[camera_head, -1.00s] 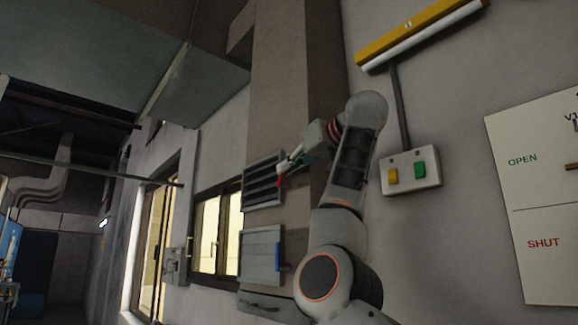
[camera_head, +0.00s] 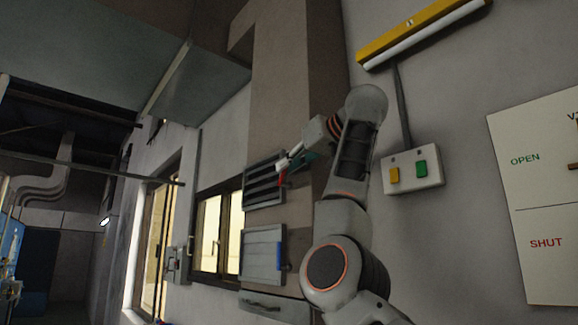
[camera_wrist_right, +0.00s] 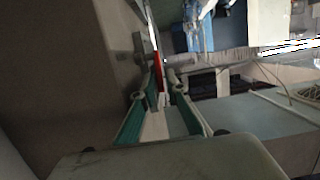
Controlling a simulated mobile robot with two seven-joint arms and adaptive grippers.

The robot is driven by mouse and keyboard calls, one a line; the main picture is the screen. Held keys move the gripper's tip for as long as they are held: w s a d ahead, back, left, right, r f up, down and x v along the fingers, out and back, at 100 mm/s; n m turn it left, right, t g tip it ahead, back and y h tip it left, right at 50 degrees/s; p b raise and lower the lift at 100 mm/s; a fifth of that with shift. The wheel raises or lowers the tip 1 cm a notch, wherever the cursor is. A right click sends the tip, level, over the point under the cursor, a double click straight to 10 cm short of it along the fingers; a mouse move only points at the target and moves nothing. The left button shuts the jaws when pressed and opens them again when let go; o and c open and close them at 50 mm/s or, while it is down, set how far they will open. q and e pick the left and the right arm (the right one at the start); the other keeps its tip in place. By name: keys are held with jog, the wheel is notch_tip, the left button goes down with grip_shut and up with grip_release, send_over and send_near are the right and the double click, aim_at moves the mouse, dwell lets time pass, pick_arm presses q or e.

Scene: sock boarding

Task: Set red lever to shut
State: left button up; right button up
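The red lever (camera_head: 282,179) shows as a small red piece by the louvred grey panel in the head view. It also shows in the right wrist view (camera_wrist_right: 158,72) as a thin red bar beyond the fingers. My right gripper (camera_head: 287,165) is right at the lever in the head view. In the right wrist view its teal-sided fingers (camera_wrist_right: 160,84) come close on both sides of the red bar. I cannot tell whether they grip it. The lever's base is hard to make out. My left gripper is not in view.
A wall sign (camera_head: 540,200) reads OPEN above SHUT, cut by the right edge. A switch box (camera_head: 411,184) with yellow and green buttons is on the wall right of my arm. A grey box (camera_head: 262,255) with a blue handle sits below the louvred panel (camera_head: 262,180).

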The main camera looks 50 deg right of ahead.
jog(key=v, duration=1.2)
jog(key=shift+a, duration=0.1)
